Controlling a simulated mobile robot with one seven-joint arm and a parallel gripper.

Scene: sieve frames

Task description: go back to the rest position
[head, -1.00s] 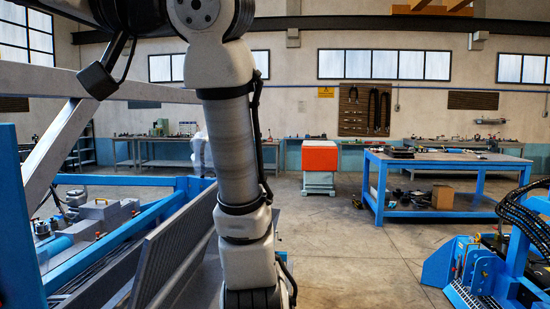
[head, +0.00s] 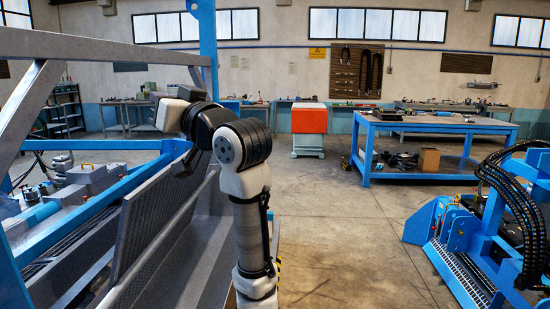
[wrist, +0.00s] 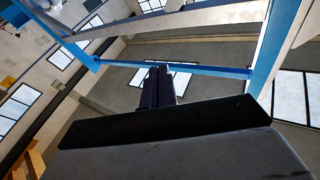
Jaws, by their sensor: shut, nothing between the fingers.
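My arm stands in the middle left of the head view, bent at a dark joint, with its upper part reaching left and away over the grey slatted machine panel. In the wrist view my gripper (wrist: 160,72) shows as two dark fingers close together, with nothing seen between them. They point toward a blue beam and the windows.
A blue-and-grey machine frame (head: 90,45) with a slatted panel (head: 150,222) is close on the left. An orange-topped cabinet (head: 309,119) and a blue workbench (head: 430,128) stand behind. A blue machine with black hoses (head: 455,228) is at right. The floor between is clear.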

